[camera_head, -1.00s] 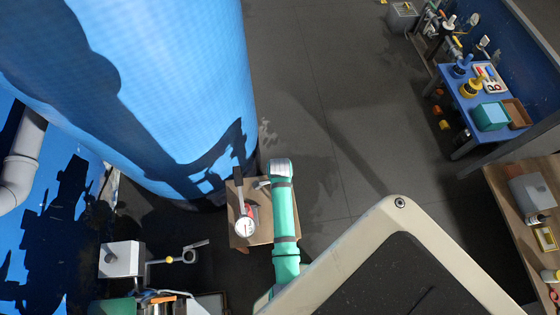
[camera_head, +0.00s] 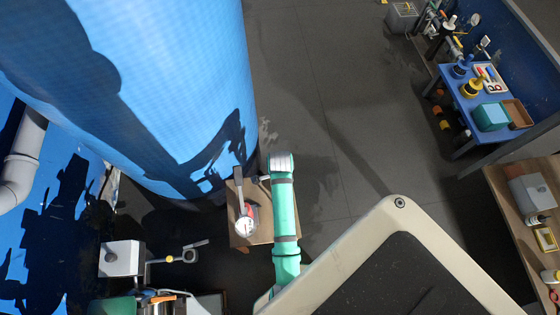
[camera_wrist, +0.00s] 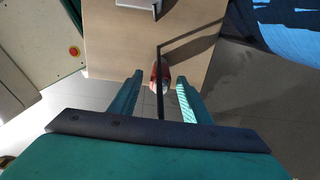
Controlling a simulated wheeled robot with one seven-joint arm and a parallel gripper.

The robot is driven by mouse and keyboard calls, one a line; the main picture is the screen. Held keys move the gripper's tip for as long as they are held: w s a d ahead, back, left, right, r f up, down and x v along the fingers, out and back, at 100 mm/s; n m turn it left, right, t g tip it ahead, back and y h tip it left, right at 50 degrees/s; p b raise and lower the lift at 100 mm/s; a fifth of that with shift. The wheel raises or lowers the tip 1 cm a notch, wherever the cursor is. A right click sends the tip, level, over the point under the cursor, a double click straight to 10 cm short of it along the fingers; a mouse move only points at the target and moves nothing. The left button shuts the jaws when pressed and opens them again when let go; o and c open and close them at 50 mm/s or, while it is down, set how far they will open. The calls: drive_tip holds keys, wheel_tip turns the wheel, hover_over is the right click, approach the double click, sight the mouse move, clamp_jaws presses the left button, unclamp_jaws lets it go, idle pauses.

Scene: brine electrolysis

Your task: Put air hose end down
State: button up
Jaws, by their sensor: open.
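A small wooden table (camera_head: 262,229) stands beside the big blue tank. On it are a round white-faced piece (camera_head: 245,228) with red beside it and an upright grey piece (camera_head: 239,187). My gripper (camera_head: 260,180) is over the table's right side. In the wrist view my gripper (camera_wrist: 159,77) is open, with its fingers apart on either side of a red piece (camera_wrist: 154,75) with a thin black stem. This may be the air hose end. I cannot tell whether it rests on the table; neither finger visibly grips it.
The blue tank (camera_head: 190,90) rises close to the table's left. A grey box with a valve (camera_head: 122,258) is at the lower left. A blue workbench (camera_head: 470,100) is at the far right. The floor between is clear.

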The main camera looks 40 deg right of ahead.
wheel_tip(320, 180, up, 7)
idle(0.3)
idle(1.0)
